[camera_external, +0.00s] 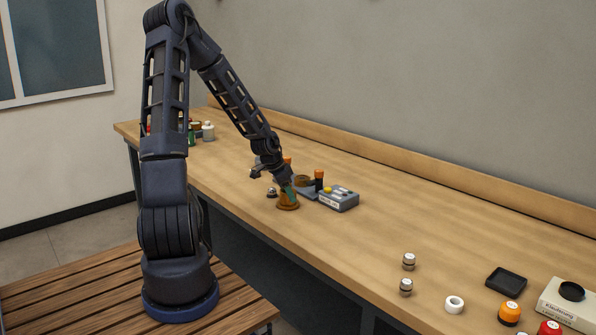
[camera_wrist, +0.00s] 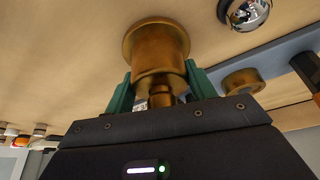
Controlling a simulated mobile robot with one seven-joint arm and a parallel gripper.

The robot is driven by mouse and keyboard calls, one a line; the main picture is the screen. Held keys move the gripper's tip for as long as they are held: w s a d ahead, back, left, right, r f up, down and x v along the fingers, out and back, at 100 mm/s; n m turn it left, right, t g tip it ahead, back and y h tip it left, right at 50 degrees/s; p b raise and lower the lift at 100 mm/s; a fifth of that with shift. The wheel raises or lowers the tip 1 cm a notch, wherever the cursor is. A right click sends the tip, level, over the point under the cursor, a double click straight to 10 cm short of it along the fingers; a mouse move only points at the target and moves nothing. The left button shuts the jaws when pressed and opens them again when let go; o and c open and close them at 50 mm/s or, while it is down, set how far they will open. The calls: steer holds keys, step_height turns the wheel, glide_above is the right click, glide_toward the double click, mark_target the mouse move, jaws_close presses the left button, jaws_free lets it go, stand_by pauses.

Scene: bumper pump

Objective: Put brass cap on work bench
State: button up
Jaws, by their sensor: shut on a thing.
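The brass cap (camera_external: 287,203) is upright with its wide flange down, at the bench surface; I cannot tell for sure whether it touches. My gripper (camera_external: 287,190) reaches down to it at a tilt. In the wrist view the green fingers are shut on the narrower part of the cap (camera_wrist: 157,47), one on each side. The work bench (camera_external: 400,215) is a long wooden top, bare around the cap's near side. A second, shorter brass piece (camera_wrist: 243,82) lies on a grey-blue part beside the gripper.
A grey box with buttons (camera_external: 339,199) and an orange-topped dark cylinder (camera_external: 319,180) stand just right of the cap. A chrome dome (camera_wrist: 245,12) is close by. A black tray (camera_external: 506,281), white ring (camera_external: 454,304) and small jars are at the right. The bench middle is clear.

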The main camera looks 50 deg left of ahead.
steer(key=o, duration=1.2)
steer(key=shift+f, duration=0.1)
steer(key=shift+v, duration=6.1)
steer(key=shift+d, duration=0.1)
